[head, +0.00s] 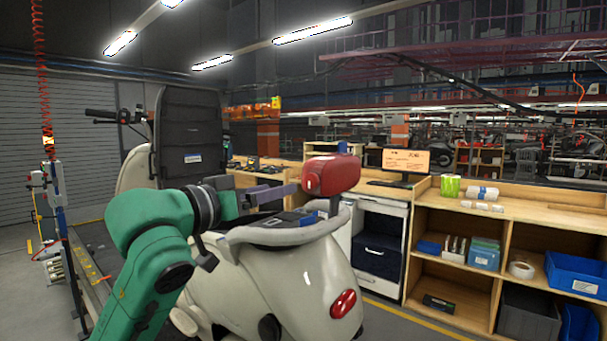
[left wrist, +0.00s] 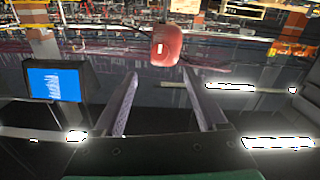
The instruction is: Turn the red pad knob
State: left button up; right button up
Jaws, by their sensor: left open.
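The red pad knob (head: 330,175) is a rounded red block above the rear of a cream scooter (head: 295,275). It also shows in the left wrist view (left wrist: 167,45), top centre, beyond the fingertips. My left gripper (head: 290,191), on the green arm, is just left of the pad in the head view, with its fingers pointing toward it. In the left wrist view the two fingers (left wrist: 160,74) are apart with nothing between them. A gap seems to remain between the fingertips and the pad. My right gripper is not in view.
The scooter's grey rear rail (head: 285,236) lies below the gripper, and its dark seat back (head: 187,135) stands behind. A wooden shelf unit (head: 455,215) with bins and a monitor (head: 405,162) stand to the right. A small blue screen (left wrist: 54,84) shows in the left wrist view.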

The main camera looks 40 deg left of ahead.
pick_arm(q)
jog(key=p, duration=0.6)
send_near(310, 181)
jog(key=w+r, duration=0.1)
jog(key=w, duration=0.3)
jog(key=w+p, duration=0.1)
jog(key=w, duration=0.1)
jog(key=w+a+f, duration=0.1)
jog(key=w, duration=0.1)
jog(key=shift+w, duration=0.15)
jog(key=shift+c, duration=0.5)
jog(key=shift+s, duration=0.2)
jog(key=c, duration=0.5)
grip_shut()
